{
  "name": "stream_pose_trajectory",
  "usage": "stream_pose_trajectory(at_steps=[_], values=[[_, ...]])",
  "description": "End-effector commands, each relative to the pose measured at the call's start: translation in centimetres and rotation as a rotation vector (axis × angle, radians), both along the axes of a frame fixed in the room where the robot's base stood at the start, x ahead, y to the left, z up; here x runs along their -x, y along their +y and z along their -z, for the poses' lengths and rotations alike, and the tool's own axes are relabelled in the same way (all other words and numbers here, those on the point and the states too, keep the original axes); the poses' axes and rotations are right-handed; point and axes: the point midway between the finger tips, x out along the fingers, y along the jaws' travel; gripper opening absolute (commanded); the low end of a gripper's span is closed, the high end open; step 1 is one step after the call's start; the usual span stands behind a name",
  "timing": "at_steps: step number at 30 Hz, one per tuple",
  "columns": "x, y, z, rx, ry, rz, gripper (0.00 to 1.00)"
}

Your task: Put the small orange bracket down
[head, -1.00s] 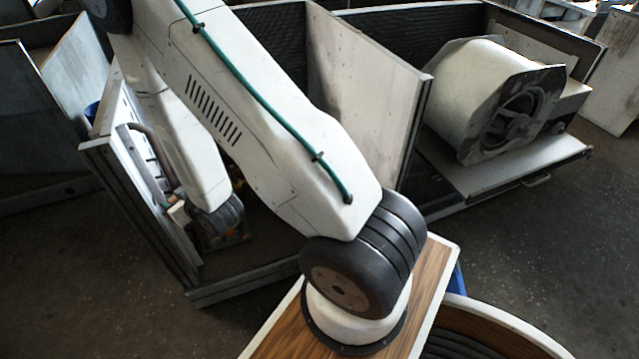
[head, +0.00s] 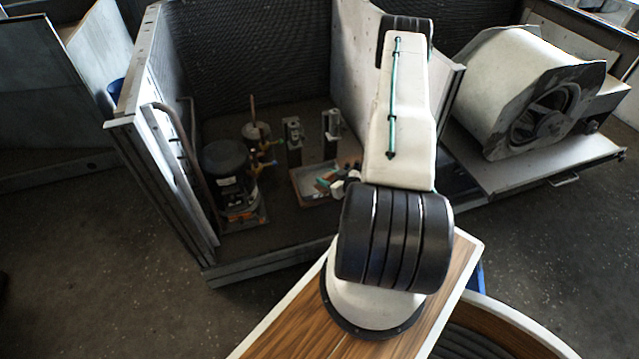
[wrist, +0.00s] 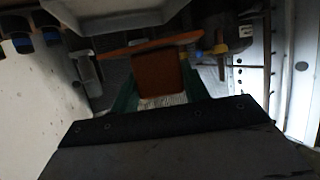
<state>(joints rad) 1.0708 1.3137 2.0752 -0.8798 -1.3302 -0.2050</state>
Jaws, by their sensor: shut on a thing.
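The small orange bracket (wrist: 158,72) shows in the wrist view as a brown-orange plate with a wider orange edge above it. My gripper (wrist: 160,88) is shut on it, with a green finger on each side. The bracket is in shade, and its exact tilt is hard to tell.
In the head view, a black compressor (head: 228,172) with orange at its base stands left in the open housing. A shallow tray (head: 303,192) with small parts lies right of it. The blower (head: 520,88) sits on a shelf at right.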

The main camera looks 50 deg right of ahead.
Motion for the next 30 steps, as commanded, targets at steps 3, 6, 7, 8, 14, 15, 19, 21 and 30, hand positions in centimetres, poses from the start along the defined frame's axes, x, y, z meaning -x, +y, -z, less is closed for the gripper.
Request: stream_pose_trajectory(at_steps=[3, 6, 7, 8, 14, 15, 19, 21, 30], values=[[3.9, -1.9, 2.2, -0.002, 0.0, 0.024, 0.2], [5.9, -2.6, 3.3, -0.002, 0.001, 0.029, 0.2], [6.3, -2.8, 3.5, -0.002, 0.0, 0.03, 0.2], [6.6, -2.9, 3.6, -0.001, 0.0, 0.031, 0.2], [5.1, -3.2, 4.2, 0.002, 0.0, 0.024, 0.2], [4.1, -3.3, 4.3, 0.002, -0.001, 0.023, 0.2], [0.6, -3.8, 4.6, 0.003, -0.002, 0.024, 0.2], [-1.3, -4.0, 4.8, 0.002, -0.002, 0.024, 0.2], [-6.8, -4.8, 5.3, 0.001, 0.0, 0.029, 0.2]])
